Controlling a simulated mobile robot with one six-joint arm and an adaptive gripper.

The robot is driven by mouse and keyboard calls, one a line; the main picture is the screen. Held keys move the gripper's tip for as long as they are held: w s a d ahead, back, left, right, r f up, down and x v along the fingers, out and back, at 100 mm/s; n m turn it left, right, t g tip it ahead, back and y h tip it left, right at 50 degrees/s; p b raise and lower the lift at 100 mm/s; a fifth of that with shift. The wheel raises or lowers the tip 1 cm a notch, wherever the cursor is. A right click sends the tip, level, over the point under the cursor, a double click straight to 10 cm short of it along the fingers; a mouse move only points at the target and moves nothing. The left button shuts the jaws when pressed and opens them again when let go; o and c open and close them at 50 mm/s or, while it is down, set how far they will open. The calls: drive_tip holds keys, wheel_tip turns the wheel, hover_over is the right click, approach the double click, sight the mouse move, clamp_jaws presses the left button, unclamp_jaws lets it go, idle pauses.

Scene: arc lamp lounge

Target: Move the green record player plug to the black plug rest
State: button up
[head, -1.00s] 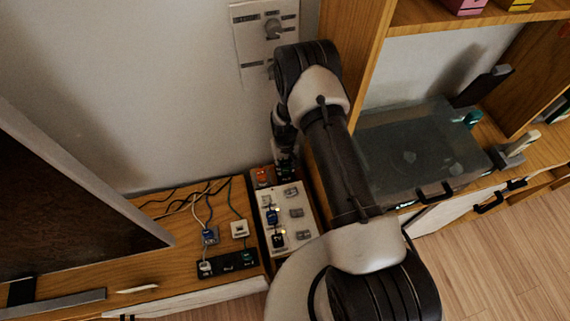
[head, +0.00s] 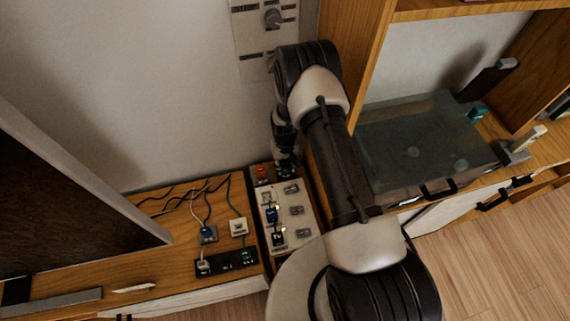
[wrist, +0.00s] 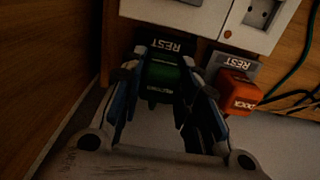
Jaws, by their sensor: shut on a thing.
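The green plug (wrist: 160,78) sits between the fingers of my gripper (wrist: 163,92) in the wrist view, with pale lettering on its face. My gripper is shut on it. The black plug rest (wrist: 170,46), marked REST, shows directly beyond the plug. The plug overlaps the lower part of the rest in the picture; whether it is seated there I cannot tell. In the head view my gripper (head: 284,166) is at the back end of the white socket unit, mostly hidden by my arm.
An orange plug (wrist: 238,90) sits right beside my gripper at a grey rest. The white socket unit (head: 298,222) holds plugs and switches. A black strip (head: 212,267) with plugs lies left, cables behind it. A wooden panel (head: 350,60) stands close right.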

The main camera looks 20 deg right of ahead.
drive_tip(key=o, duration=1.2)
wheel_tip(320, 180, up, 12)
idle(0.4)
wheel_tip(320, 180, up, 15)
drive_tip(key=t, duration=0.1)
hover_over(285, 163)
drive_tip(key=s, duration=0.1)
drive_tip(key=s+r+t, duration=0.1)
drive_tip(key=s+r, duration=0.6)
drive_tip(key=r, duration=0.6)
drive_tip(key=s+r+t, duration=0.1)
drive_tip(key=s+r, duration=0.3)
drive_tip(key=s, duration=0.6)
drive_tip(key=s+r+t, duration=0.1)
drive_tip(key=s+r, duration=0.4)
drive_tip(key=s, duration=0.5)
drive_tip(key=shift+t, duration=0.3)
